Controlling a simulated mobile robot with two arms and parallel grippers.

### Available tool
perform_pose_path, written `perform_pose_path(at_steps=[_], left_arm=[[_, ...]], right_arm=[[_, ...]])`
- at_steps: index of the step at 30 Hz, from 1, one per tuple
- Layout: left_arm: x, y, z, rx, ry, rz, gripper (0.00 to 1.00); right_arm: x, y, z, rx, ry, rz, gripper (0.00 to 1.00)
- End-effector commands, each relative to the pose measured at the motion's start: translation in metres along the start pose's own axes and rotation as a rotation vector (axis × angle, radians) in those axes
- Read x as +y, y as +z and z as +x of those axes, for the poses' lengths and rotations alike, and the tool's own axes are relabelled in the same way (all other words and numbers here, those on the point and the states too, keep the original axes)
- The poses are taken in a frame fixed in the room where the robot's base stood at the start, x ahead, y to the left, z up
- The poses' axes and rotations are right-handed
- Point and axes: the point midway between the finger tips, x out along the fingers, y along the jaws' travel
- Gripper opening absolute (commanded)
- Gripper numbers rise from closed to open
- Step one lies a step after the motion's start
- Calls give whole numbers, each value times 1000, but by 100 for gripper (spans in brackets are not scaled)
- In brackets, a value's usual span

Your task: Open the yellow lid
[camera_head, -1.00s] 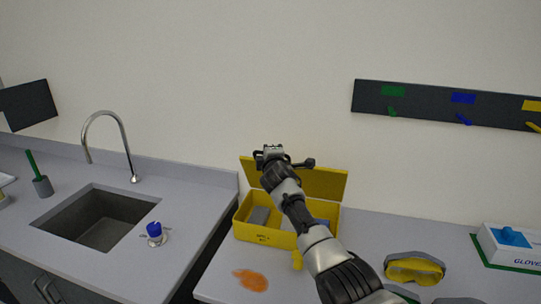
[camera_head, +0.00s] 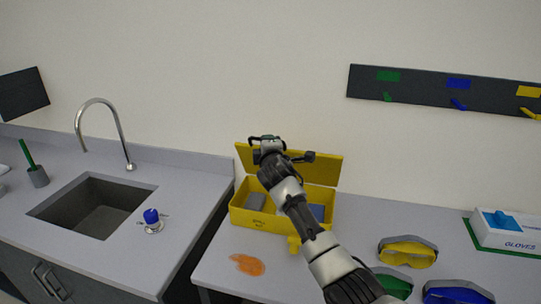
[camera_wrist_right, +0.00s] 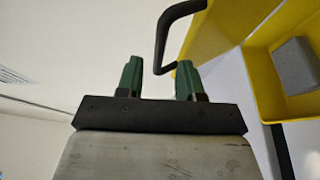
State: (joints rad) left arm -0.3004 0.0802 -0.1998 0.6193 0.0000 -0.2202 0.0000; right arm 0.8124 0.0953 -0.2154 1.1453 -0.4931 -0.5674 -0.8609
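The yellow lid (camera_head: 325,169) stands raised and leaning at the back of the yellow box (camera_head: 255,221), whose inside is exposed. My right gripper (camera_head: 269,142) is at the upper left part of the lid, and the arm hides part of the lid and box. In the right wrist view the green fingers of the right gripper (camera_wrist_right: 159,74) are apart. The black handle (camera_wrist_right: 163,42) on the lid (camera_wrist_right: 208,25) has its near end between or just beyond the fingertips; contact cannot be told. My left gripper is not in view.
A grey block (camera_head: 256,201) and a blue item (camera_head: 317,212) lie in the box. An orange spill (camera_head: 247,265) is in front. Yellow goggles (camera_head: 408,254) and a glove box (camera_head: 507,231) are to the right. A sink (camera_head: 92,207) is left, across a counter gap.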

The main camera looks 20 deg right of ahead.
Motion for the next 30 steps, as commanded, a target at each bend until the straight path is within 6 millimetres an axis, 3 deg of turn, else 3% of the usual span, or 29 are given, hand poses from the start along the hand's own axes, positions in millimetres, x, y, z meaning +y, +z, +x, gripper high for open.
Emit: perform_pose_path(at_steps=[6,13,30], left_arm=[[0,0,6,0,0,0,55],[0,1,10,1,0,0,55],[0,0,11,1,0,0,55]], right_arm=[[-2,0,-31,2,0,0,37],[-2,0,-54,1,-1,0,37],[-1,0,-61,1,-2,0,37]])
